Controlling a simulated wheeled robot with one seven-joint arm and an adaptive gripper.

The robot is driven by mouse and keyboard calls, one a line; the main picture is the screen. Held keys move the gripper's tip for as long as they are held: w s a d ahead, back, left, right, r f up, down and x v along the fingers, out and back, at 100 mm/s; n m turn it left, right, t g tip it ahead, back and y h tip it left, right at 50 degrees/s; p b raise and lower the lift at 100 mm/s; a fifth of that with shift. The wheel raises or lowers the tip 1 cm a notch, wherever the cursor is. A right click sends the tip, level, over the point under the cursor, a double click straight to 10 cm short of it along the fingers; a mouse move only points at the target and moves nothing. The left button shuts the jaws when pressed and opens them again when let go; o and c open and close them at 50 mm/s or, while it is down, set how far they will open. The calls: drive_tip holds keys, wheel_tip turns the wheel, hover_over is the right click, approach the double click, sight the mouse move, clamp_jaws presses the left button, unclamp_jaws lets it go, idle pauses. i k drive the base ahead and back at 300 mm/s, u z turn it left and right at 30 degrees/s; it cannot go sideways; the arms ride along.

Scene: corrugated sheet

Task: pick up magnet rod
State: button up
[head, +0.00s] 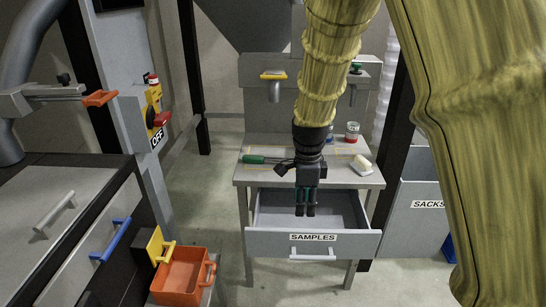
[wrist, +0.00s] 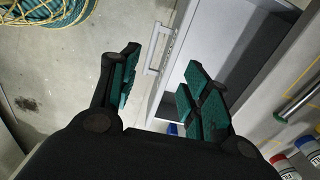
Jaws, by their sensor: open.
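A rod with a green handle (head: 253,159), which looks like the magnet rod, lies on the left part of the grey bench top; its right part is partly hidden behind my gripper. A metal rod with green on it (wrist: 300,102), likely the same one, shows at the right edge of the wrist view. My gripper (head: 306,211) points down over the open drawer, in front of the bench top and to the right of the green handle. In the wrist view its two green-padded fingers (wrist: 160,65) are spread apart with nothing between them.
The SAMPLES drawer (head: 313,243) is pulled out under the bench and looks empty. A red-and-white can (head: 352,131) and a white block-like item (head: 361,166) sit on the bench's right. An orange bin (head: 181,279) stands at the lower left.

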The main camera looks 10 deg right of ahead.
sight(247, 159)
drive_tip(key=i, duration=1.2)
